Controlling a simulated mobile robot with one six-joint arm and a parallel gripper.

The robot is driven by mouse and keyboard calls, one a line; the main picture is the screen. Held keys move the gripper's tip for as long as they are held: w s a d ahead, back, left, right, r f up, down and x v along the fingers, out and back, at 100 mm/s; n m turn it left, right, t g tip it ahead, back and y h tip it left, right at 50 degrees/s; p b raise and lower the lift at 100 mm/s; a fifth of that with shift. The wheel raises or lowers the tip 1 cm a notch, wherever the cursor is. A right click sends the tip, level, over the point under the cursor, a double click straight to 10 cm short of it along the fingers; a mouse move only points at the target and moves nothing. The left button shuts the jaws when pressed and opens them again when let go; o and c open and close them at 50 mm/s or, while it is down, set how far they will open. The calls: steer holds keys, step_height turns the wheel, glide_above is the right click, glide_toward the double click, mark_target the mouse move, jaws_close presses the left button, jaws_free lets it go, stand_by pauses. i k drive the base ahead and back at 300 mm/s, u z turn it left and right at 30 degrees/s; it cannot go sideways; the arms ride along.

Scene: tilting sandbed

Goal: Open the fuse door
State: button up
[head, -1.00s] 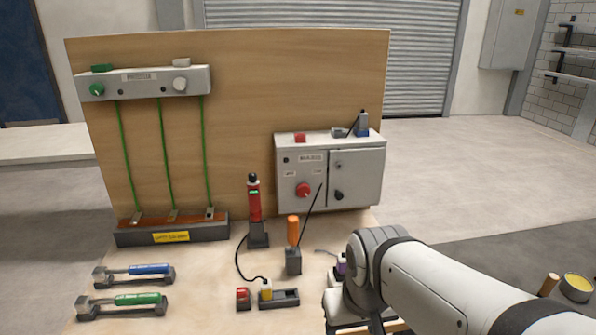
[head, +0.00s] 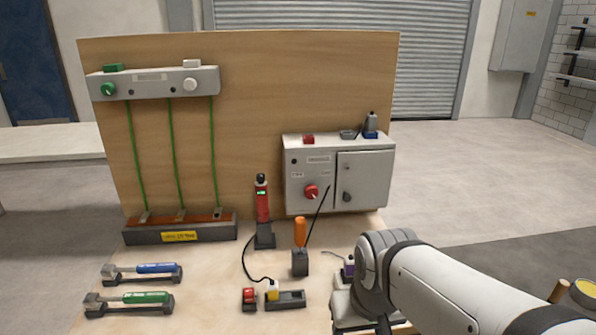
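The fuse door (head: 372,176) is the light grey panel on the right half of a grey control box (head: 311,199), mounted low on the right of the wooden board. The door looks shut, with a dark knob (head: 347,197) near its left edge and a small round fitting above it. A red rotary switch (head: 311,192) sits on the box left of the door. My arm comes in from the lower right, in front of and below the box. My gripper's fingers do not show. Nothing of mine touches the door in this view.
A red tester (head: 263,205) and an orange-handled tool (head: 300,232) stand in holders before the box. A small purple item (head: 348,267) is beside my arm. Green and blue-handled tools (head: 140,300) lie front left. Small items sit on the box top.

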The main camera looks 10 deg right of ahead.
mark_target(368, 183)
steer(key=z, duration=1.5)
steer(key=k, duration=1.05)
steer(key=u, duration=0.85)
steer(key=i, duration=1)
steer(key=u, duration=0.05)
